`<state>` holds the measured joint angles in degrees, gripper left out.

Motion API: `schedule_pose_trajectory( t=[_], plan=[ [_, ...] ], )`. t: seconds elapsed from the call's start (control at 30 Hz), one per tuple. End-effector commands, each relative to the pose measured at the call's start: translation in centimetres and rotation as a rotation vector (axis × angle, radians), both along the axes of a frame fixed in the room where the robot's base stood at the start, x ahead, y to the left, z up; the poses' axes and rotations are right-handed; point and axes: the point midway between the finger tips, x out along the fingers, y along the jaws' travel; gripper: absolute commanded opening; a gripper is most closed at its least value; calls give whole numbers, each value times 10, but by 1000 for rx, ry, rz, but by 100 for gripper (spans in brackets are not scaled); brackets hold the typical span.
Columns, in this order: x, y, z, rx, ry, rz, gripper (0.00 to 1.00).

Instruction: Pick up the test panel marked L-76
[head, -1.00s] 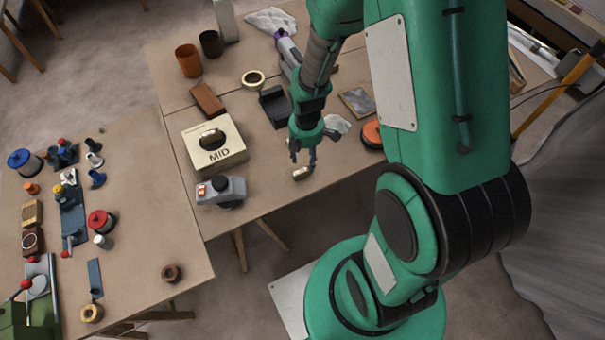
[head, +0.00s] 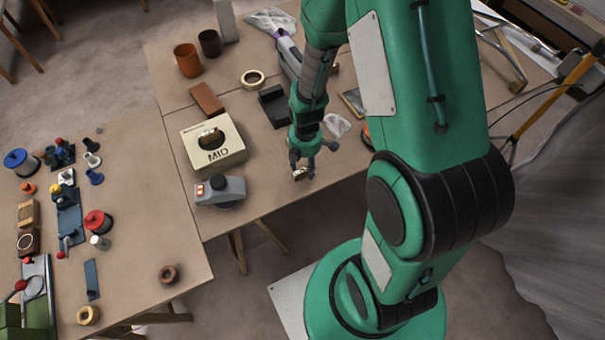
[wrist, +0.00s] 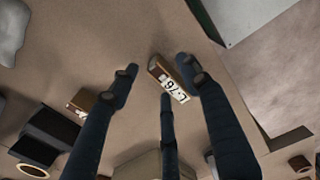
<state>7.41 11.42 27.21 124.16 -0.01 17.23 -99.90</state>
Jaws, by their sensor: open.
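The test panel (wrist: 170,78) is a small brown block with a white label reading L-76, upside down in the wrist view. It lies near the front edge of the table, and it shows small in the head view (head: 299,174). My gripper (wrist: 158,80) is open, its dark fingers spread around the panel. The left finger stands clear of it. The right finger is close beside its right end, and I cannot tell whether they touch. The third finger's tip is near the label's lower side. In the head view my gripper (head: 302,168) partly hides the panel.
A cream box marked MID (head: 215,151) and a grey device with a red switch (head: 220,191) stand left of my gripper. A black tray (head: 273,106) and a brown block (head: 207,99) lie behind. A crumpled clear sheet (head: 337,126) lies to the right.

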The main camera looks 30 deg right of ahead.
Motion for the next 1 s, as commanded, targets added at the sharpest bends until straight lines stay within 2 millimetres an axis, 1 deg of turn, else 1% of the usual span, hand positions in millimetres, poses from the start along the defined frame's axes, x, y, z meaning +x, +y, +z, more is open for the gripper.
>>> schedule_pose_trajectory(
  t=[0.03,0.1,0.2,0.73,0.77,0.8,0.87,0.93,0.97,1.0],
  plan=[
    [0,0,-7,0,2,0,47],
    [0,0,-12,0,1,0,47],
    [0,0,-15,0,0,0,47],
    [0,0,-15,0,0,0,47],
    [0,0,-15,0,0,0,43],
    [0,0,-15,0,0,0,35],
    [0,0,-15,0,0,0,23],
    [0,0,-15,0,0,0,9],
    [0,0,-15,0,0,0,4],
    [0,0,-15,0,0,0,4]
  ],
)
